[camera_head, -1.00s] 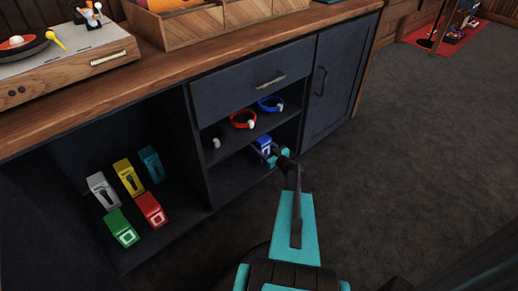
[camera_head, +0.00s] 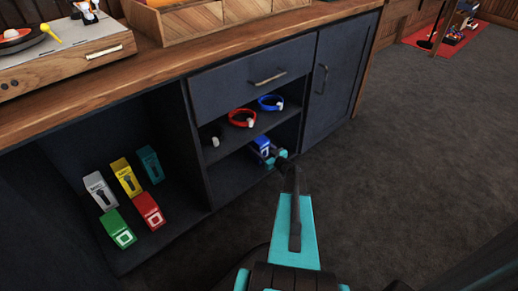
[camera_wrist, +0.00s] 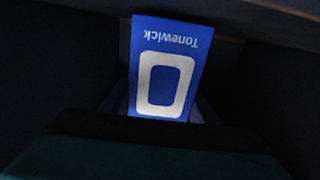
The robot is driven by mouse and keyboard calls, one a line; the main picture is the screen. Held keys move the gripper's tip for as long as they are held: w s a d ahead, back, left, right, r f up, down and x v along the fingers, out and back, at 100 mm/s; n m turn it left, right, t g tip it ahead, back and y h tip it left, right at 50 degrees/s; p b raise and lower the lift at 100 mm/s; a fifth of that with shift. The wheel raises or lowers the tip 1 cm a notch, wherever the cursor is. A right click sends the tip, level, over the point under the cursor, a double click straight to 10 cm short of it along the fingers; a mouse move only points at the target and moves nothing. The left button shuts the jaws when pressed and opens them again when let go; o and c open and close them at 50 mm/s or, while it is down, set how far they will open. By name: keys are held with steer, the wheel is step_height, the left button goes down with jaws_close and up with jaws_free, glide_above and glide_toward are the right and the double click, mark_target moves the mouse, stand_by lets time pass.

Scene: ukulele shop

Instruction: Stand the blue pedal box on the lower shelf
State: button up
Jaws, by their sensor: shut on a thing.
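The blue pedal box (camera_head: 262,145) is at the lower compartment on the right side of the open cabinet, below the shelf with the coloured rings. My gripper (camera_head: 272,156) is shut on it at the compartment's front opening. In the wrist view the blue box (camera_wrist: 170,68) shows a white rounded outline and the upside-down word "Tonewick". The lower shelf (camera_head: 228,184) is the dark floor of that compartment. I cannot tell whether the box's base touches it, as my gripper and the shadow hide the contact.
Several other boxes, including yellow (camera_head: 127,177) and red (camera_head: 149,210), stand in the left bay. Black, red (camera_head: 242,117) and blue rings lie on the shelf above. A dark upright panel (camera_head: 195,140) divides the bays. The carpet (camera_head: 420,190) at right is clear.

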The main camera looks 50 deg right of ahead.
steer(key=shift+f, duration=0.2)
stand_by(0.3)
steer(key=o, duration=1.4)
steer(key=shift+r, duration=0.15)
steer(key=shift+s, duration=0.3)
steer(key=s+p, duration=0.1)
steer(key=s, duration=0.2)
steer(key=s+p, duration=0.1)
steer(key=s, duration=0.2)
steer(key=s+p, duration=0.2)
steer(key=s, duration=0.1)
steer(key=shift+s+a, duration=0.3)
steer(key=shift+a, duration=0.05)
steer(key=shift+s+a+p, duration=0.1)
steer(key=shift+s+p, duration=0.2)
steer(key=shift+s, duration=0.6)
steer(key=shift+s, duration=0.1)
